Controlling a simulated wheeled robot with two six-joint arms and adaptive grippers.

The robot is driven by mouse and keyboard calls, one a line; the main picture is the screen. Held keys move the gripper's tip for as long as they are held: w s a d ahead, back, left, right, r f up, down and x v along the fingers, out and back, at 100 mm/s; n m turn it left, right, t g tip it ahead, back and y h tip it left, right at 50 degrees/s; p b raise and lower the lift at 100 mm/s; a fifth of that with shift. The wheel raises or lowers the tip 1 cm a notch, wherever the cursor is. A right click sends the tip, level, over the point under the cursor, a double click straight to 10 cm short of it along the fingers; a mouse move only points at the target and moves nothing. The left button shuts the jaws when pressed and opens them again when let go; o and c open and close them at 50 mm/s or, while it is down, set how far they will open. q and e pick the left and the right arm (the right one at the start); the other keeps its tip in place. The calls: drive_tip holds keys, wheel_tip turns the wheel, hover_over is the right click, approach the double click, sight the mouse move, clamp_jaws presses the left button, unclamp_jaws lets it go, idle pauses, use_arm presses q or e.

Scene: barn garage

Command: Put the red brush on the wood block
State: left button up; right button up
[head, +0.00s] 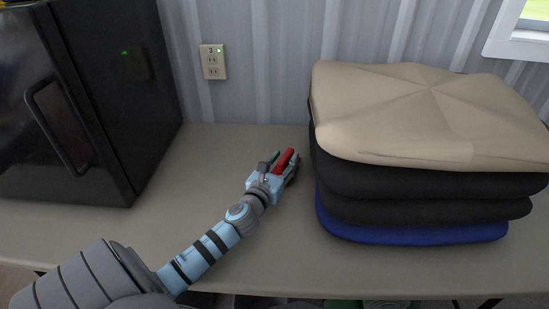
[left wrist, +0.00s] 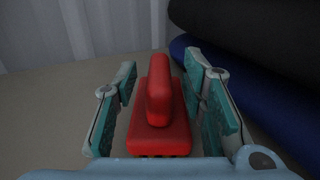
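The red brush (head: 285,159) is on the table beside the stack of cushions, partly hidden by my left gripper (head: 279,166). In the left wrist view the brush (left wrist: 158,108) is between the two fingers of my left gripper (left wrist: 161,75), its upright handle in the middle. The fingers are spread, with small gaps showing between them and the brush. I cannot tell whether the brush's underside touches the table. No wood block can be made out in either view. My right gripper is not in view.
A stack of folded cushions (head: 420,115), beige over black over blue, stands close right of my left gripper. A black cabinet (head: 100,90) is at the left. A ribbed wall with an outlet (head: 213,62) is behind. The table (head: 190,185) between them is clear.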

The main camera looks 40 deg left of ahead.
sight(280, 165)
use_arm(q)
drive_tip(key=shift+o, duration=0.4)
drive_tip(key=v, duration=0.6)
drive_tip(key=p+v, duration=0.1)
drive_tip(key=v, duration=0.5)
drive_tip(key=shift+s+d+r, duration=0.1)
drive_tip(key=shift+s+r, duration=0.15)
drive_tip(key=shift+s, duration=0.05)
drive_tip(key=x, duration=0.8)
drive_tip(key=shift+w+f, duration=0.1)
drive_tip(key=shift+w, duration=0.3)
drive_tip(key=x, duration=0.6)
drive_tip(key=shift+b, duration=0.4)
drive_tip(key=shift+s, duration=0.15)
clamp_jaws()
